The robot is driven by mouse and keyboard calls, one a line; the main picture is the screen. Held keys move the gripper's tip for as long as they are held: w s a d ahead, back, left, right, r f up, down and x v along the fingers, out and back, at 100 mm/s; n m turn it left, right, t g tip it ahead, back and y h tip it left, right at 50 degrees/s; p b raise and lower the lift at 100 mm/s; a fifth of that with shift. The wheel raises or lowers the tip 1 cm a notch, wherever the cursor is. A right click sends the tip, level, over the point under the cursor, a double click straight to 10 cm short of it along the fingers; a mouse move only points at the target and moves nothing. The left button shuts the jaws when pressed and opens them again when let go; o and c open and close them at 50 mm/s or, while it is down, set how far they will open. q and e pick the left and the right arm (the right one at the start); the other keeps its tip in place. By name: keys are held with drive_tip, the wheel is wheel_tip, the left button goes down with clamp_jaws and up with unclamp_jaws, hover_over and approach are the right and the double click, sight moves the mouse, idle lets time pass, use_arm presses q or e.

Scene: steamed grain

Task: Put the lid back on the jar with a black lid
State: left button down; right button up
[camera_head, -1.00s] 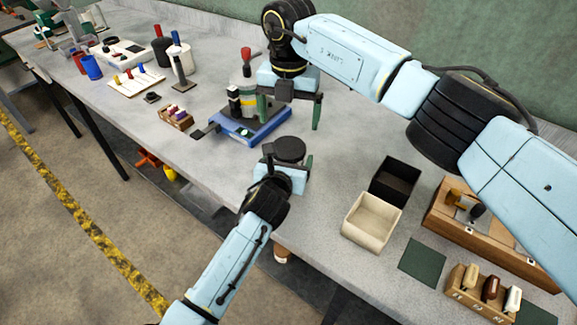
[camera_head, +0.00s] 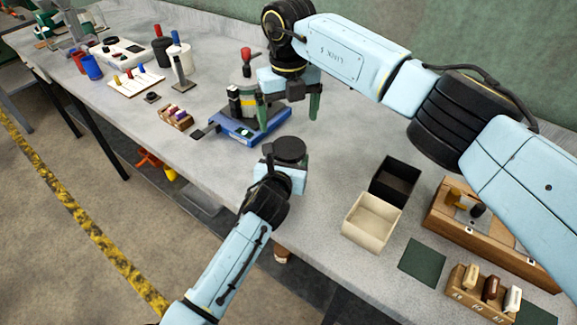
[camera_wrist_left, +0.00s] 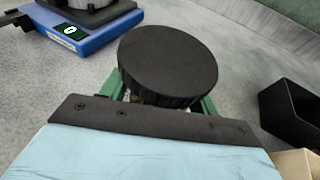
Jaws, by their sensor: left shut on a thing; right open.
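A round black lid (camera_head: 289,150) lies flat over my left gripper (camera_head: 287,168), near the table's front edge. In the left wrist view the lid (camera_wrist_left: 168,62) hides most of what is under it; a little pale material shows below its rim between the green fingers. My left gripper is shut, its fingers lower than the lid's top, apparently on the jar under the lid. How snugly the lid sits cannot be told. My right gripper (camera_head: 288,104) is open, beyond and above the left one, beside the blue scale, with nothing seen between its fingers.
The blue scale (camera_head: 273,122) bears a container with a yellow label, partly hidden by my right gripper. A black box (camera_head: 398,178) and a cream box (camera_head: 371,222) stand to the right. Left of the scale is a small wooden rack (camera_head: 176,117). Bare table lies between scale and boxes.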

sight(289, 147)
drive_tip(key=n, duration=0.5)
drive_tip(key=shift+n, duration=0.4)
drive_tip(key=n, duration=1.8)
drive_tip(key=shift+n, duration=0.4)
drive_tip(key=shift+f, duration=4)
